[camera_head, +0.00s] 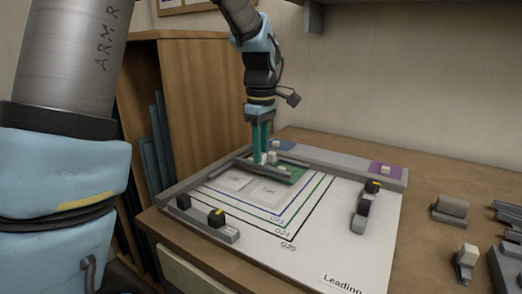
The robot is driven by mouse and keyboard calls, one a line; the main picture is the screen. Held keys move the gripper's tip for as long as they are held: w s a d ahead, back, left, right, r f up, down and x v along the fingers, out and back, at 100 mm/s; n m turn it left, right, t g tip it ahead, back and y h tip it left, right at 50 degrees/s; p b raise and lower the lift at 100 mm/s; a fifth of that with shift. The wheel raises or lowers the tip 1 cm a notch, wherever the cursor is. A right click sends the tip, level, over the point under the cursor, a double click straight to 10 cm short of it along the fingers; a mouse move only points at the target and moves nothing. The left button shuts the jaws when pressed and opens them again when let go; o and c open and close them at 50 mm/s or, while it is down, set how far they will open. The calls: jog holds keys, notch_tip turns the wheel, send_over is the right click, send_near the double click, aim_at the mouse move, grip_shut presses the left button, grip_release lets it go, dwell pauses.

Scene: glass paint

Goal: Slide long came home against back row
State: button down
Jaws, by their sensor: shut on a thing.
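The long came (277,175) looks like a dark grey bar lying across the panel on the white board (345,240). It runs along the far edge of the pale panes, with a green piece (297,168) behind its right part. My gripper (261,159) points straight down at the came, its teal fingers shut at a small pale block by the bar's middle. A second pale block shows just right of the fingertips. The fingers hide part of the grip and of the back row; I cannot tell whether the came touches that row.
A grey rail (335,168) with blue and purple patches bounds the board's back. Grey tools (450,208) lie on the wooden table at right.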

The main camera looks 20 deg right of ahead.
jog(key=shift+w+d+p, duration=0.2)
jog(key=shift+p, duration=0.15)
dwell(0.7)
jog(key=c, duration=0.6)
grip_release()
jog(key=shift+r, duration=0.1)
jog(key=shift+r+p, duration=3.2)
jog(key=shift+r, duration=0.25)
